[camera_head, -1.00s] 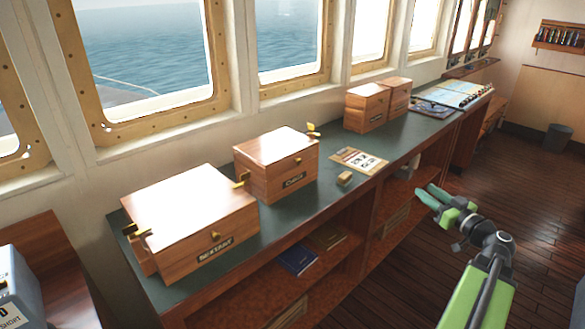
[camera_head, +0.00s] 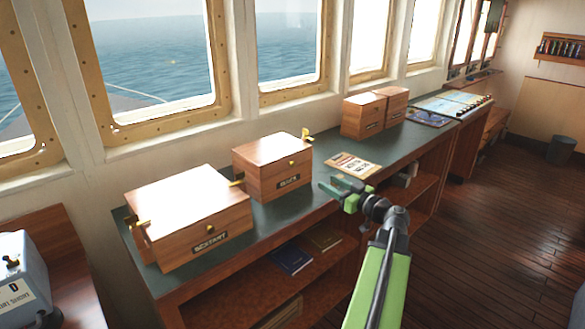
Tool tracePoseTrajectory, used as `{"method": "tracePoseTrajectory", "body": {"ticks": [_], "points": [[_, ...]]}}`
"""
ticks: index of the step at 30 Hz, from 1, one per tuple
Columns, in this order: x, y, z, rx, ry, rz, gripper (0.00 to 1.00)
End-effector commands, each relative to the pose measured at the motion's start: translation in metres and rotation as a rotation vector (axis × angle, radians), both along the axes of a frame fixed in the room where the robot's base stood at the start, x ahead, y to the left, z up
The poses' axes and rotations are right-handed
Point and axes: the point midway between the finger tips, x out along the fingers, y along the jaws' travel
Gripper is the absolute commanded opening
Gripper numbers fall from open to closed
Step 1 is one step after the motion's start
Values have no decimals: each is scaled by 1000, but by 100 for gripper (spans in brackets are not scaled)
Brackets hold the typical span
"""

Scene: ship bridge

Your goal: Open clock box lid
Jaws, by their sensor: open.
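The clock box (camera_head: 272,170) is a wooden box with a dark label and a small brass knob on its front. It stands on the green counter top (camera_head: 330,168), and its lid is shut. Brass fittings show at its left side and at its back right corner. My gripper (camera_head: 332,188) is green, open and empty. It is to the right of the clock box and apart from it, near the counter's front edge. It hides part of the counter there.
A larger wooden box labelled sextant (camera_head: 187,222) stands to the left. Two smaller boxes (camera_head: 375,112) stand farther back. A printed card (camera_head: 352,164) lies just behind my gripper. Open shelves with books (camera_head: 289,258) are below the counter.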

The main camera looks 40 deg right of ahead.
Motion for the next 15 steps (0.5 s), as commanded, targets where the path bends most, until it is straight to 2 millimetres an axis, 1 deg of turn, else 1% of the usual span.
{"method": "tracePoseTrajectory", "body": {"ticks": [2, 5, 15], "points": [[5, -1, 0, 0, 0, 1, 44], [21, -3, 0, 0, 0, 1, 44], [106, -11, 0, 0, 0, 0, 44]]}}
